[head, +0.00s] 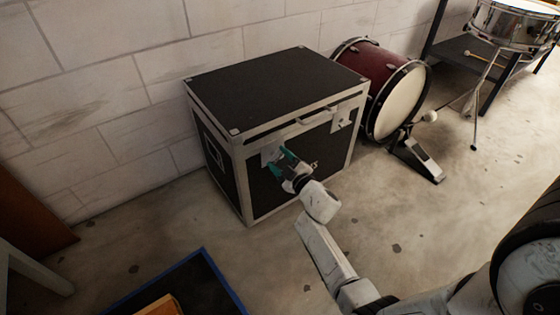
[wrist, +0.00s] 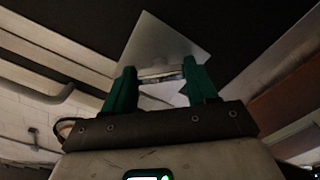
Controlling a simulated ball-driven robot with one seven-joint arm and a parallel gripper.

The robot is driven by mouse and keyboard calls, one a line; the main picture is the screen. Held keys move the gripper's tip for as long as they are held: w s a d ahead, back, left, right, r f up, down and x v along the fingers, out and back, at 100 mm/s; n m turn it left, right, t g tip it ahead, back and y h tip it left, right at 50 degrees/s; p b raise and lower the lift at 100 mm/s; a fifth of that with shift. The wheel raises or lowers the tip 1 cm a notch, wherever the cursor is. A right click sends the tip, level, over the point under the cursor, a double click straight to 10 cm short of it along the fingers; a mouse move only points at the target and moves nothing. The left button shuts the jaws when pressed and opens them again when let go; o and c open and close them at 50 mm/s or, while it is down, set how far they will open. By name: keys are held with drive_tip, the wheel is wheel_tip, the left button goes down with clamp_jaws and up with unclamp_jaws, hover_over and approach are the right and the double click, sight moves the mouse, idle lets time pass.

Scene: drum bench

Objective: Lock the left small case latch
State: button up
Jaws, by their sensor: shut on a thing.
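The case (head: 270,88) is a black box with silver metal edges, standing on the floor against the wall with its lid down. The left small case latch (head: 268,155) is a silver plate on its front face, near the left end. My gripper (head: 280,158) is at this latch, with its teal fingers partly covering it. In the wrist view my gripper (wrist: 160,80) has its fingers on either side of a narrow metal piece of the latch (wrist: 164,42) and is shut on it. Whether the latch is locked cannot be told.
A second latch (head: 341,118) and a handle (head: 318,119) are on the case front. A red bass drum (head: 378,72) with a pedal (head: 418,158) stands to the right. A blue-edged dark mat (head: 203,285) lies in front. Bare floor lies between.

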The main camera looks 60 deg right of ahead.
drive_tip(key=shift+f+n+b, duration=0.1)
drive_tip(key=shift+n+b, duration=1.25)
drive_tip(key=shift+n, duration=3.65)
drive_tip(key=o, duration=1.1)
drive_tip(key=shift+c, duration=0.2)
drive_tip(key=p+v, duration=0.1)
drive_tip(key=v, duration=0.9)
drive_tip(key=shift+s+a+p, duration=0.2)
drive_tip(key=shift+s+p, duration=0.15)
drive_tip(key=shift+p, duration=0.05)
